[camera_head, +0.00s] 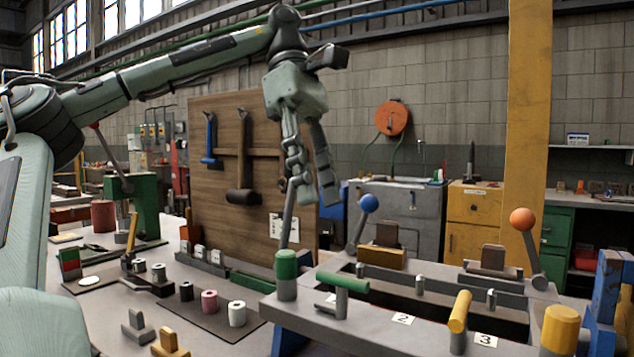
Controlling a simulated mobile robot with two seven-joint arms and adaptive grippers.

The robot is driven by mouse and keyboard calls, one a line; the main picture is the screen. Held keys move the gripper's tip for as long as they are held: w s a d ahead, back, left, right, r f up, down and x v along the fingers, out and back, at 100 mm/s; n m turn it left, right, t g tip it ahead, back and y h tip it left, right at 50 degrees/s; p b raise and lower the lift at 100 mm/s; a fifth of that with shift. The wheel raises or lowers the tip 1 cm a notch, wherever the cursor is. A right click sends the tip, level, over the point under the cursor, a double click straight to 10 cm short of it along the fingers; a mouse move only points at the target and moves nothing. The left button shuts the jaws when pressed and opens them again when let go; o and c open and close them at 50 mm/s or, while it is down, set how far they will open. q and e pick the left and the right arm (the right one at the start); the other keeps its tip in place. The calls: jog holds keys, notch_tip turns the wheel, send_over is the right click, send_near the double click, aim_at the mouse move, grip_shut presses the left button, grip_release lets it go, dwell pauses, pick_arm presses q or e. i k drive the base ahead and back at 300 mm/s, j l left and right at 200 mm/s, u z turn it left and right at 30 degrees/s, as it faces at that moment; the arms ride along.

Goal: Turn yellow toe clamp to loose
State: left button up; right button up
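A yellow bar handle (459,311) stands on a grey post at the front of the grey bench fixture, beside the label 3. It is tilted, with its upper end toward the right. I take it for the yellow toe clamp's handle; its jaw is not clear. A similar green handle (345,282) stands to its left, near the label 2. My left gripper (318,198) hangs fingers down above the fixture's left end, well up and left of the yellow handle. Its fingers are apart, with no held object visible. My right gripper is not in view.
Levers with a blue ball (369,204) and an orange ball (522,219) rise from the fixture. A yellow cylinder (561,328) stands at front right. A wooden tool board (225,120) stands behind.

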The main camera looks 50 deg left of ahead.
aim_at(457, 323)
jog(key=k, duration=2)
